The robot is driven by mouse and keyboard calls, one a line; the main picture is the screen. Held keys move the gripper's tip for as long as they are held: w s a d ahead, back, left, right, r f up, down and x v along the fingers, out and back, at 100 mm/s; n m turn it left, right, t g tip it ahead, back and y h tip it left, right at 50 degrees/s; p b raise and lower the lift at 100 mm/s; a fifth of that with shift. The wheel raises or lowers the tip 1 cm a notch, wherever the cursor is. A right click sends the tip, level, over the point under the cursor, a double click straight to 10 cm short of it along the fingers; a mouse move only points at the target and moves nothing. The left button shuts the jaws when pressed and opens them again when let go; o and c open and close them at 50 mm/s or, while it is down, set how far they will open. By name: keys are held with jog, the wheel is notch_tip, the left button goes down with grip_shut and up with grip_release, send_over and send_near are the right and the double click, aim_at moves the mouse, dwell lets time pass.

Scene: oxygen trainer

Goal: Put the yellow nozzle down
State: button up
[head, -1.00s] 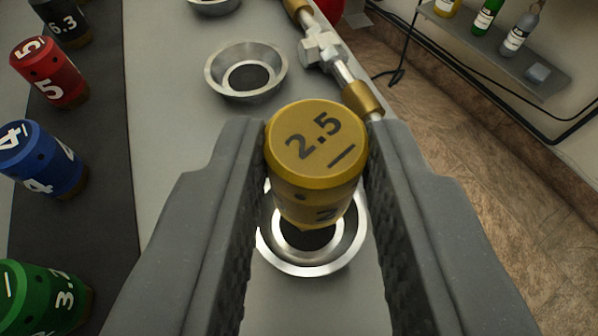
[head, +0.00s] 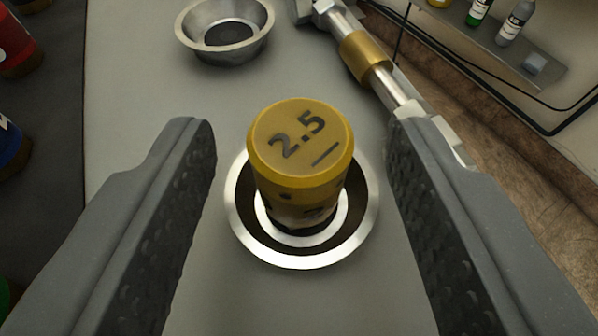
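The yellow nozzle (head: 300,150), marked 2.5 on top, stands about upright in a round metal cup (head: 245,225) on the grey surface. My gripper (head: 305,145) is open around it, one finger on each side, with a clear gap between each finger and the nozzle. The nozzle's lower end is inside the cup's ring and partly hidden by its own body.
An empty metal cup (head: 226,32) sits farther back. A metal pipe with a brass collar (head: 366,57) runs along the right, close behind the right finger. Red (head: 15,45) and blue (head: 12,148) nozzles stand on the dark strip at left. A shelf (head: 500,50) holds bottles at top right.

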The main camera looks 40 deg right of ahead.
jog(key=shift+r, duration=0.15)
jog(key=p+v, duration=0.2)
jog(key=v, duration=1)
dwell(0.3)
